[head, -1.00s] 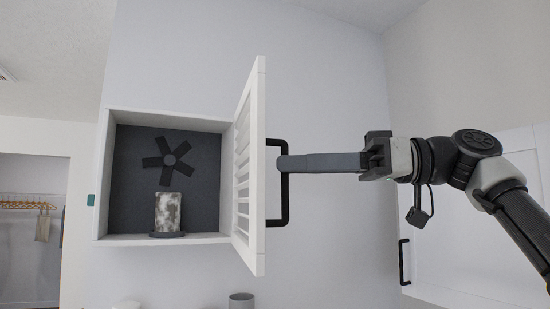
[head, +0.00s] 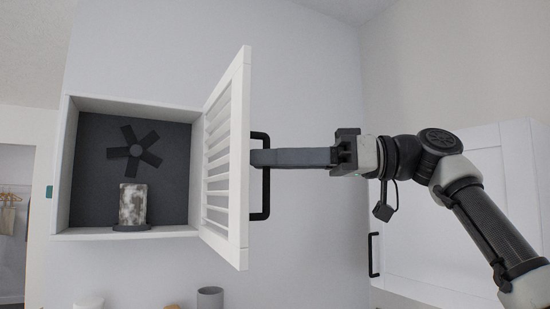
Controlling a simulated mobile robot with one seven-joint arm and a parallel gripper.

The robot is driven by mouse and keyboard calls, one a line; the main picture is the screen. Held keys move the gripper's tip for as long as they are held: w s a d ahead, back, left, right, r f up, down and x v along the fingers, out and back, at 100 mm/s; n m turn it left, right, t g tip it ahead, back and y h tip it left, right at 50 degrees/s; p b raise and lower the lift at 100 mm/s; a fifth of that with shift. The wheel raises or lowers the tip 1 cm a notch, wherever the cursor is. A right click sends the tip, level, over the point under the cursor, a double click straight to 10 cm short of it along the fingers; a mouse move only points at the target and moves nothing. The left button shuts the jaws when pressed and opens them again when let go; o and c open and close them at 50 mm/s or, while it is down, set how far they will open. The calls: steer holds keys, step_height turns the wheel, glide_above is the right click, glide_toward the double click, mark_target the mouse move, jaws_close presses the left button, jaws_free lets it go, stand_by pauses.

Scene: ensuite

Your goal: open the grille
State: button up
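The white slatted grille (head: 225,165) is hinged at the right side of a white wall box (head: 62,165) and stands swung well out from it. Its inner slats show. A black bar handle (head: 265,205) is on the outer face of the grille. My gripper (head: 258,158) reaches in from the right with its long grey fingers across the middle of the handle's upright bar. The fingers show edge-on as one bar and appear shut on it. They hide that part of the handle.
Inside the box are a dark fan (head: 133,150) and a mottled grey-white block (head: 132,203) on a dark base. A white cabinet (head: 450,215) with a black handle stands at the right. A grey cup (head: 210,297) is below the box. The wall between is bare.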

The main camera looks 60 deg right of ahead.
steer(key=shift+s, duration=0.15)
steer(key=p+v, duration=0.2)
steer(key=v, duration=1.5)
steer(key=shift+d, duration=0.15)
steer(key=shift+s, duration=0.1)
